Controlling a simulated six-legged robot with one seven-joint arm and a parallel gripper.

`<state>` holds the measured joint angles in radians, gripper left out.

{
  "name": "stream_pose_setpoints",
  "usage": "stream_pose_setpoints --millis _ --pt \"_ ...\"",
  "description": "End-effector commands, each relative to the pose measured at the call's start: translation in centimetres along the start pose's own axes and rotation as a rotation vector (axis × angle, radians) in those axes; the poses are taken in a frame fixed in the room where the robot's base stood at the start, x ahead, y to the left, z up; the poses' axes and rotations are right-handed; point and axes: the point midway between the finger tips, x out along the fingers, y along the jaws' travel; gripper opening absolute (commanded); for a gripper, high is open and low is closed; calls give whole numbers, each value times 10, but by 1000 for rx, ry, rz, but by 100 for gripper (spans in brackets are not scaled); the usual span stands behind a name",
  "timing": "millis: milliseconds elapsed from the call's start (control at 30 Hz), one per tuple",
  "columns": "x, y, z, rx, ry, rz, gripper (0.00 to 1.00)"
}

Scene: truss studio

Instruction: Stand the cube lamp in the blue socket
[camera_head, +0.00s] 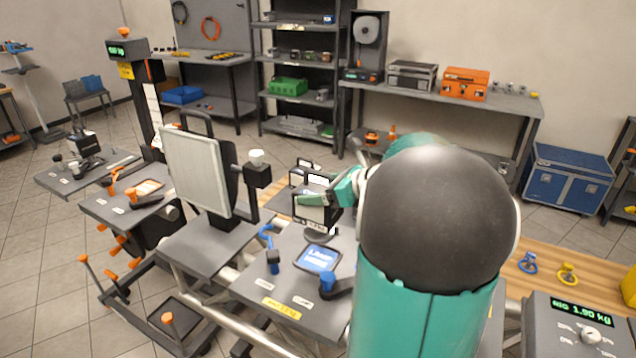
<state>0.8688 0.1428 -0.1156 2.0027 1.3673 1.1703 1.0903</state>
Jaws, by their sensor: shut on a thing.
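My gripper (322,199) is shut on the cube lamp (312,216), a dark-framed box with pale faces. The lamp looks about upright over the grey plate, behind a blue pad with white lettering (318,258). A dark round part shows just under the lamp; I cannot tell whether it touches the plate. The pad, which seems to mark the blue socket, lies on the plate in front of the lamp and looks empty. My teal arm with its dark round joint hides the right of the plate and part of the gripper.
A blue-handled clamp (272,258) stands left of the pad and another blue lever (328,282) in front of it. A large white panel light (196,170) stands to the left. A scale display (580,318) sits at the lower right. Blue and yellow rings lie on the wooden top.

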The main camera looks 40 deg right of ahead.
Motion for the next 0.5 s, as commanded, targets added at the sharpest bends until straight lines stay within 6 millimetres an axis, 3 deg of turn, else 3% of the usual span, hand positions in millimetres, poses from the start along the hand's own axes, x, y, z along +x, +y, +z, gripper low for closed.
stream_pose_setpoints --millis 500 --pt "19 -2 -37 0 -1 2 9"
